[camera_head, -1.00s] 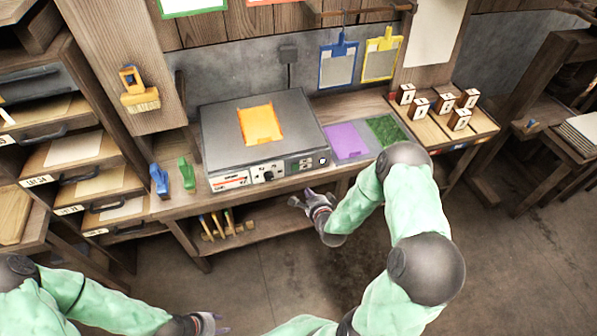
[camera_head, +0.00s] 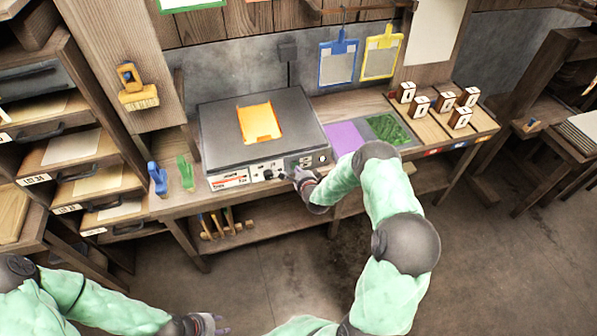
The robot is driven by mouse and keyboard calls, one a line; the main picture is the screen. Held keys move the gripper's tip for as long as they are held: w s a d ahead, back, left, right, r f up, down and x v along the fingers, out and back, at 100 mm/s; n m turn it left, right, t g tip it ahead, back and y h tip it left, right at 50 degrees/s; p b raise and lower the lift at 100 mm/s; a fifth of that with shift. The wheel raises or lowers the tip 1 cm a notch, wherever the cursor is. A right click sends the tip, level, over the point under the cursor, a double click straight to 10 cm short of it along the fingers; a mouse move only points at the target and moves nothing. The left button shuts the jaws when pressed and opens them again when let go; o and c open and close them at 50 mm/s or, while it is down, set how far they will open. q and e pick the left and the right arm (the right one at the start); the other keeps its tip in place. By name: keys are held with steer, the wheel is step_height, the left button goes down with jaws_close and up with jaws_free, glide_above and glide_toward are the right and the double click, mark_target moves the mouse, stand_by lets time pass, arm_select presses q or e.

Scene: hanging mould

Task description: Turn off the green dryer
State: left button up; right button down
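A grey box-shaped machine (camera_head: 215,130) stands on the workbench with an orange sheet (camera_head: 259,123) on top. Its front panel (camera_head: 230,178) carries labels, a dark knob (camera_head: 268,174) and small controls at the right. No machine with a green body shows; a green textured square (camera_head: 388,130) lies on the bench to its right, beside a purple square (camera_head: 345,138). My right gripper (camera_head: 296,178) is at the lower front of the panel, right of the knob, covering part of it; contact cannot be told. My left gripper (camera_head: 217,323) is low at the bottom edge, away from the bench. Both grippers' fingers are too small to read.
Blue (camera_head: 158,179) and green (camera_head: 185,172) tools stand left of the machine. Blue (camera_head: 338,62) and yellow (camera_head: 380,57) frames hang behind. Stamped wooden blocks (camera_head: 420,106) sit at the right. Drawers (camera_head: 95,185) fill the left. The floor in front is clear.

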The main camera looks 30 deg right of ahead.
steer(key=shift+w, duration=0.2)
steer(key=shift+w+d+r+b, duration=0.2)
steer(key=shift+w+b, duration=0.15)
steer(key=shift+b, duration=0.15)
steer(key=shift+r+p, duration=0.3)
steer(key=shift+r, duration=0.5)
steer(key=shift+a, duration=0.1)
